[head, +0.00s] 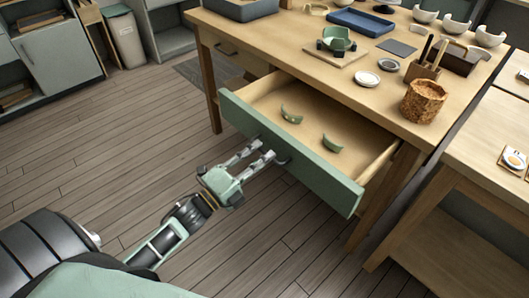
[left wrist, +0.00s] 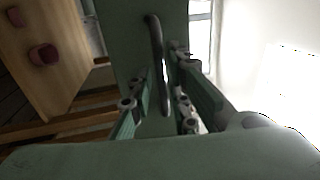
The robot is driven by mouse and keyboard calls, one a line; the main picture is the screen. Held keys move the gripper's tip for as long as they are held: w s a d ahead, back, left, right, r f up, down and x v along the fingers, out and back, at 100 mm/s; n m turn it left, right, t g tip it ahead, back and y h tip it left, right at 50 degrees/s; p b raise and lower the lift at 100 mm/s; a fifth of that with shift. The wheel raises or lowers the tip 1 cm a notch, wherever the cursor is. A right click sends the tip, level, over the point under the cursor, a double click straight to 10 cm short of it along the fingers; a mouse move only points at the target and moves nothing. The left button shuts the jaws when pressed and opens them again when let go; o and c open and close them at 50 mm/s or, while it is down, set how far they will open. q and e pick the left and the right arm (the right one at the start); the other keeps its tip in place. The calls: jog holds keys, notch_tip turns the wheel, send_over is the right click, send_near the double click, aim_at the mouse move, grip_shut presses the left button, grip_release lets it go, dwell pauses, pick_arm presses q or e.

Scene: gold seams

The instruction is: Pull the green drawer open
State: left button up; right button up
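The green drawer front (head: 318,178) stands well out from the wooden workbench, so the drawer is open. Inside lie two curved green shards (head: 291,115) (head: 332,144). My left gripper (head: 267,148) is at the middle of the drawer front, by its handle. In the left wrist view the dark curved handle (left wrist: 158,62) lies between the two fingers (left wrist: 160,78) of this gripper. The fingers are apart, with gaps showing beside the handle, so they look open around it. My right gripper is out of view.
The workbench top (head: 310,80) holds a green bowl on a board, a blue tray (head: 361,22), a cork pot (head: 423,101), white bowls and small dishes. A second table (head: 490,150) stands at right. The wooden floor at left is clear.

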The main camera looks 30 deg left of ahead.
pick_arm(q)
jog(key=v, duration=1)
jog(key=shift+s, duration=0.15)
notch_tip(320, 180, down, 12)
jog(key=w+a+n+g+y, duration=0.1)
jog(key=a+n+g+y, duration=0.15)
jog(key=n+y, duration=0.4)
jog(key=s+d+f+n+g, duration=0.3)
jog(key=s+f+n+g, duration=0.15)
jog(key=f, duration=0.45)
jog(key=s+d+f+n+g, duration=0.25)
jog(key=f+n+g, duration=0.2)
jog(key=f, duration=0.45)
jog(key=s+d+f+n+g, duration=0.45)
jog(key=s+d+f, duration=0.2)
jog(key=s, duration=0.35)
jog(key=s+a+g+p, duration=0.2)
jog(key=s+a+p, duration=0.1)
jog(key=s+p, duration=1.2)
jog(key=s, duration=0.2)
jog(key=shift+s+a+p, duration=0.15)
jog(key=shift+s+p, duration=0.15)
jog(key=shift+p, duration=0.1)
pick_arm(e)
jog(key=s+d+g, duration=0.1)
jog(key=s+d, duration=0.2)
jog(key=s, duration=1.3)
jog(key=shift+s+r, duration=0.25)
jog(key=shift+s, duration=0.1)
